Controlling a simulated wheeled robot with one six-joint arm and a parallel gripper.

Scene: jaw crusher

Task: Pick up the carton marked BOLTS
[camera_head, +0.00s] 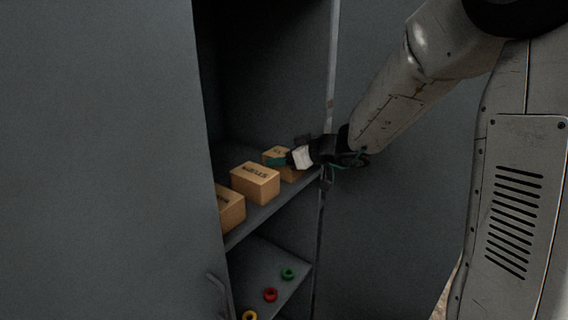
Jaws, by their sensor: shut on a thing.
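Three brown cartons stand in a row on the upper shelf (262,216) of an open grey cabinet. My gripper (290,160) reaches in from the right and is shut on the far-right carton (274,152). The fingers hide part of that carton, and only a bit of the dark lettering on its top shows, too little to read. The carton seems to be at shelf level; I cannot tell if it is lifted. The middle carton (254,184) has small dark lettering that I cannot read surely. The left carton (230,208) is partly hidden by the cabinet's left side.
A lower shelf (262,262) holds a green ring (288,273), a red ring (270,294) and a yellow ring (249,316). The cabinet's left panel (100,160) and right upright (331,90) bound the opening. The space above the cartons is dark and looks clear.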

